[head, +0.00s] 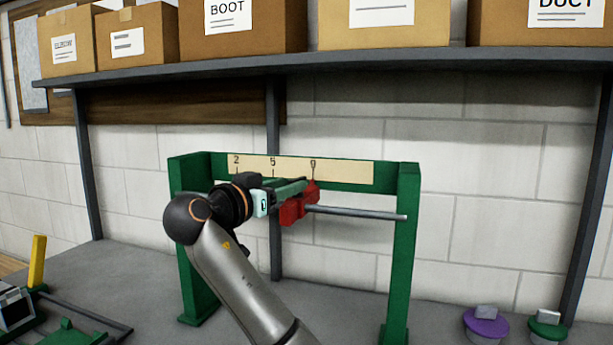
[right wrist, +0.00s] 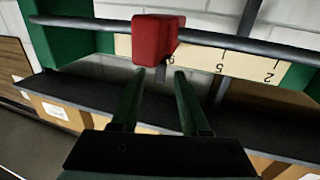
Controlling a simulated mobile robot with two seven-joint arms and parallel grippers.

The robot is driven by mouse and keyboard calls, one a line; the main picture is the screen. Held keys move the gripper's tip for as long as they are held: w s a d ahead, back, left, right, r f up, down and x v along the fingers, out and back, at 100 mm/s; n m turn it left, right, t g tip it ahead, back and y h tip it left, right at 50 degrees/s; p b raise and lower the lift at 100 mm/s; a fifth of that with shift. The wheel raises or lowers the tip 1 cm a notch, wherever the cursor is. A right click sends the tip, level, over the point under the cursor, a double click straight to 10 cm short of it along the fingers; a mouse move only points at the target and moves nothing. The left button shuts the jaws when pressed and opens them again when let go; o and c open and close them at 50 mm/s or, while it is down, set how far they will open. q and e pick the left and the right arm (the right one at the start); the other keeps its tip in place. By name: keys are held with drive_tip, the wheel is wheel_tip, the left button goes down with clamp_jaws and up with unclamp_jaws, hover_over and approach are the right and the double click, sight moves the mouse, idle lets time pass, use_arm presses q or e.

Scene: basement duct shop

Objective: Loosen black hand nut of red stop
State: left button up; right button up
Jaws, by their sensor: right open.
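The red stop (head: 292,211) sits on a grey horizontal rod (head: 362,213) in a green frame (head: 405,260). A red pointer rises from it near the rightmost mark of the pale scale (head: 345,172). My right gripper (head: 303,185) is at the stop, coming from the left. In the right wrist view the red stop (right wrist: 156,38) is just beyond the open fingertips (right wrist: 160,73). A small dark part (right wrist: 163,72) shows below the stop between the fingertips; I cannot tell whether it is the black hand nut. My left gripper is not in view.
A shelf (head: 330,62) with cardboard boxes (head: 384,24) runs above the frame. A purple-based item (head: 486,327) and a green-based item (head: 547,330) stand at the bench's right. A yellow upright piece (head: 37,262) and green parts are at the left.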

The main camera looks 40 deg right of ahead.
sight(305, 179)
drive_tip(key=p+x, duration=0.1)
drive_tip(key=x, duration=0.6)
drive_tip(key=shift+d, duration=0.1)
clamp_jaws()
idle(0.4)
